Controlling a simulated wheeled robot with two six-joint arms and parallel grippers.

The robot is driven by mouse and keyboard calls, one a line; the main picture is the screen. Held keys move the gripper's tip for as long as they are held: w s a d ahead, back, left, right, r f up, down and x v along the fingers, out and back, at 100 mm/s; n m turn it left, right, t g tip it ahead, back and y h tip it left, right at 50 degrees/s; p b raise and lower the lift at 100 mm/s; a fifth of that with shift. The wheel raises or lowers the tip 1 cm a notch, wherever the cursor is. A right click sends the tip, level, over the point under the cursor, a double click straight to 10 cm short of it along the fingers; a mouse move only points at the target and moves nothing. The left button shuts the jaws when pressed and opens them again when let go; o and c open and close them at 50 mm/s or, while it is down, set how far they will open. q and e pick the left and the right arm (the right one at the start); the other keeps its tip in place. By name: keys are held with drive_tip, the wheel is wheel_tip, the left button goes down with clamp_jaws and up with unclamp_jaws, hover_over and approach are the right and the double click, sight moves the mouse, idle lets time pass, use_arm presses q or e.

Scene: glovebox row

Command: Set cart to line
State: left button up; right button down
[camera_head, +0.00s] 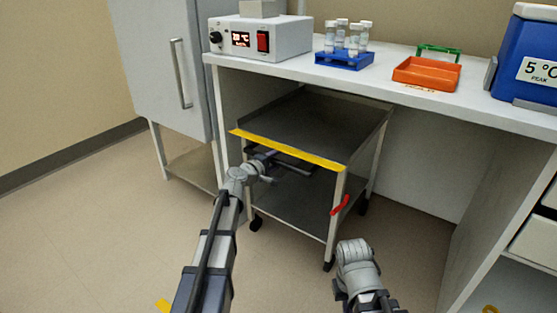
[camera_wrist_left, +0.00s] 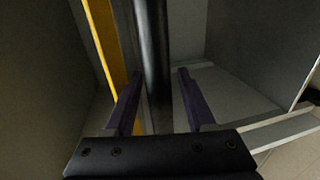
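The cart (camera_head: 300,133) is a grey two-shelf trolley on dark casters, standing partly under the bench with a yellow strip (camera_head: 290,149) along its front top edge. A dark handle bar (camera_head: 294,167) runs below the strip. My left gripper (camera_head: 270,163) is at the left part of this bar. In the left wrist view the bar (camera_wrist_left: 153,50) passes between the two fingers, with a narrow gap seen on each side, so the gripper looks open around it. Yellow floor marks (camera_head: 163,305) show at the bottom edge. My right arm is low at right; its gripper does not show.
A red lever (camera_head: 340,205) sticks out at the cart's front right leg. The bench (camera_head: 420,97) carries a hotplate-like box (camera_head: 262,38), a blue tube rack (camera_head: 345,60), an orange tray (camera_head: 427,73) and a blue cooler (camera_head: 525,60). A cabinet (camera_head: 160,70) stands left. Floor before the cart is clear.

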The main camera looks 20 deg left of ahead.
use_arm(q)
clamp_jaws()
idle(1.2)
